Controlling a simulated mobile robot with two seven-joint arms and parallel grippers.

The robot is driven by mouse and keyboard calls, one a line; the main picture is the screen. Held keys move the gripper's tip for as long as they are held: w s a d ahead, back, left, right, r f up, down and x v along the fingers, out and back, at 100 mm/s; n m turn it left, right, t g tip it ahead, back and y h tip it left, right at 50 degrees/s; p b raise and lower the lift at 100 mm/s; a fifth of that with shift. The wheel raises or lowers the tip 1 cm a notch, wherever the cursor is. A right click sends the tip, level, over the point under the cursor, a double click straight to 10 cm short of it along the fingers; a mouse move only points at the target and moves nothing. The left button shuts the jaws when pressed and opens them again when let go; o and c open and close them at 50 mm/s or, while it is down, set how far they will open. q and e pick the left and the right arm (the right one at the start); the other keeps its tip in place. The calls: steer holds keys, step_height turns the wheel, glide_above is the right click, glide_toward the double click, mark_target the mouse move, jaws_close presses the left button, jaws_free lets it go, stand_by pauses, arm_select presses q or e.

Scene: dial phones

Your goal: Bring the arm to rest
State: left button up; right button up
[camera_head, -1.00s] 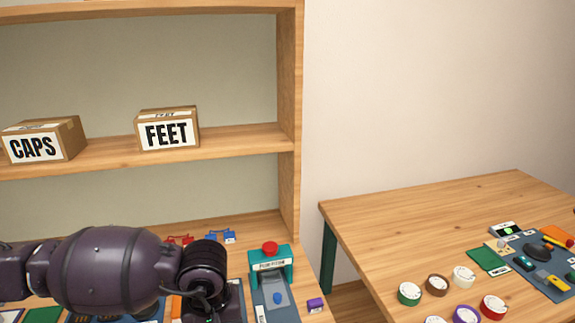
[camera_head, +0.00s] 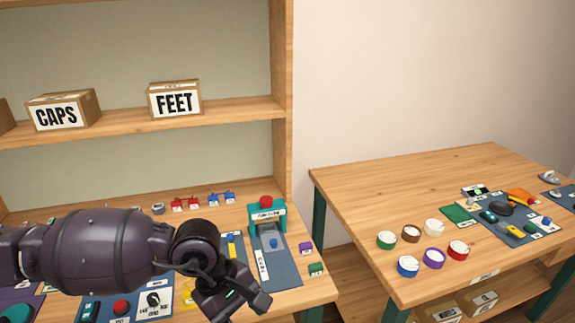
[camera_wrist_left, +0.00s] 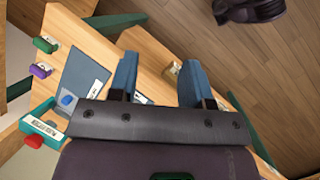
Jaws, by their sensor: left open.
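My left arm (camera_head: 95,252) reaches in from the left over the near part of the shelf bench. Its gripper (camera_head: 248,305) hangs low near the front edge, just left of the teal press station. In the left wrist view the two blue-grey fingers (camera_wrist_left: 160,82) are spread apart with nothing between them. The teal press (camera_head: 267,210) with a red button stands on a dark mat, with a blue piece (camera_head: 273,243) on it. My right gripper is not in view.
Purple (camera_head: 305,248) and green (camera_head: 316,268) blocks lie right of the press. A second table (camera_head: 350,180) at right holds several round dials. A floor gap separates the two.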

arm_select(q)
steer(key=d+r+n+h, duration=1.2)
steer(key=r+n, duration=0.1)
steer(key=r, duration=0.1)
steer(key=w+a+r+n+t+h, duration=0.35)
steer(key=w+n+t, duration=0.35)
steer(key=n, duration=0.7)
steer(key=w+a+f+n+t+y, duration=0.2)
steer(key=a+f+n+t+y, duration=0.35)
steer(key=n, duration=0.55)
steer(key=w+a+f+n+t+y, duration=0.3)
steer(key=a+f+n+t+y, duration=0.25)
steer(key=n, duration=0.55)
steer(key=s+a+f+n+y, duration=0.3)
steer(key=a+f+n+y, duration=0.1)
steer(key=a+f+n, duration=0.4)
steer(key=s+a+f+n+g+y, duration=0.2)
steer(key=s+a+f, duration=0.2)
steer(key=s+f, duration=0.5)
steer(key=s+a+f+n+g+y, duration=0.3)
steer(key=s+a+f, duration=0.2)
steer(key=s+f, duration=0.5)
steer(key=shift+s+a+f+n, duration=0.15)
steer(key=shift+s+n, duration=0.15)
steer(key=shift+s, duration=0.85)
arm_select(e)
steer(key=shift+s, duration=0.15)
